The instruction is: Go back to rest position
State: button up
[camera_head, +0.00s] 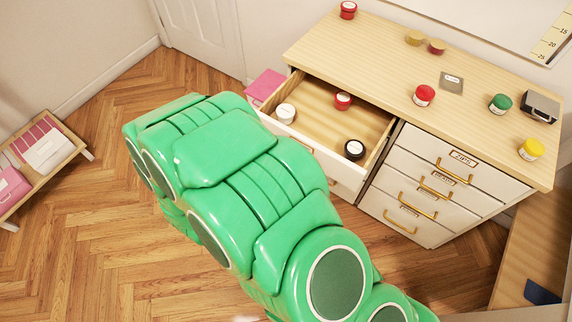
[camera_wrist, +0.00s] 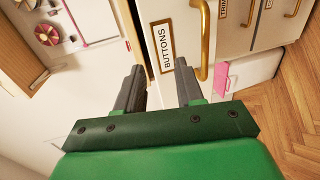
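My gripper (camera_wrist: 159,78) shows in the wrist view with its two grey fingers apart and nothing between them. It faces a white drawer front with a BUTTONS label (camera_wrist: 162,46) and a gold handle (camera_wrist: 201,40); I cannot tell whether the fingers touch it. In the head view my green arm fills the middle and my gripper cannot be made out.
Several jars stand on top. A low shelf (camera_head: 70,150) is at left. Wooden floor (camera_head: 100,270) is clear lower left.

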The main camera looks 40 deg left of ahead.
jog(key=shift+r, duration=0.25)
dwell(0.4)
